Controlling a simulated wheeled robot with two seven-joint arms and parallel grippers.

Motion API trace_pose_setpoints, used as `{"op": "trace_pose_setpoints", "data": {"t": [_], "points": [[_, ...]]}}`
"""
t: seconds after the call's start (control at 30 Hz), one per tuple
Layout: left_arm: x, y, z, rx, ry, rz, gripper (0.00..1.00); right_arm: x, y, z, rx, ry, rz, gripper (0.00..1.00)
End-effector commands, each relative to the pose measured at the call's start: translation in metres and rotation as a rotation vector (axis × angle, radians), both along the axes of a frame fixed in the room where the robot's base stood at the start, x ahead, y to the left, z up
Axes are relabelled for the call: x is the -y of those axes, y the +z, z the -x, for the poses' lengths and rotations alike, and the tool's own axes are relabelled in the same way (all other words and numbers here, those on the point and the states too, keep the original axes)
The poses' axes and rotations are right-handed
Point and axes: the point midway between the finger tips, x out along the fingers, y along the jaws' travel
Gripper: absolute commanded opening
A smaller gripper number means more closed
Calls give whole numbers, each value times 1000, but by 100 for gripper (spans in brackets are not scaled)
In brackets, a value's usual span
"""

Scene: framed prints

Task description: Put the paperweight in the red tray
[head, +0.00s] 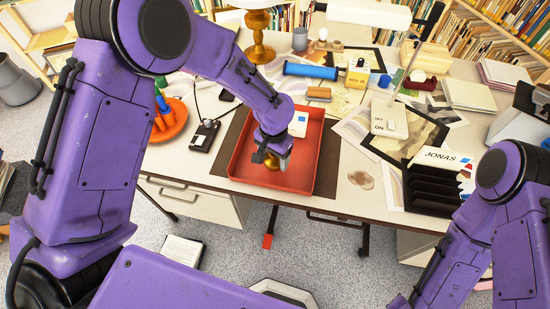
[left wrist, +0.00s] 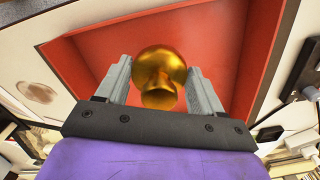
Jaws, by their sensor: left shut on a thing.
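The red tray (head: 303,172) lies on a dark mat near the front edge of the desk; its red floor (left wrist: 222,35) also fills much of the left wrist view. My left gripper (head: 273,158) is over the left part of the tray, pointing down. In the left wrist view its two grey fingers (left wrist: 160,85) are shut on a shiny gold, rounded paperweight (left wrist: 162,62). In the head view the paperweight is mostly hidden by the gripper. I cannot tell whether it touches the tray floor. My right arm shows at the lower right, but its gripper is out of view.
A white card or box (head: 299,123) sits in the tray's back part. An orange dish (head: 168,121) and a black device (head: 204,136) are to the left. A blue roll (head: 310,71) lies behind. A black file holder (head: 434,182) stands at the right.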

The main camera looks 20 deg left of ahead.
Motion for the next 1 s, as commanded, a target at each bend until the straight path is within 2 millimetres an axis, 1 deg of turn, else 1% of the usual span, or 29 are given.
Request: {"op": "trace_pose_setpoints", "data": {"t": [0.17,0.2,0.3,0.4,0.63,0.8,0.83,0.87,0.9,1.0], "points": [[-2,-16,-13,3,-1,1,19,0,4,0,-1,0,0,43],[-3,-22,-18,2,-1,2,19,0,5,1,-2,-1,0,43],[-2,-39,-18,-2,-2,0,19,0,14,1,-2,0,0,43],[-3,-51,-19,0,-2,1,19,0,16,0,-1,0,0,43],[-3,-53,-19,1,-1,1,19,0,14,0,-1,0,0,43],[-3,-59,-19,1,-1,1,19,0,11,0,-1,0,0,43],[-3,-58,-19,0,-1,1,77,0,12,0,-1,0,0,43],[-3,-58,-19,0,-1,1,87,0,12,0,-1,0,0,43],[-3,-58,-19,0,-1,1,93,0,12,0,-1,0,0,43],[-3,-58,-19,0,-1,1,93,0,12,0,-1,0,0,43]]}}
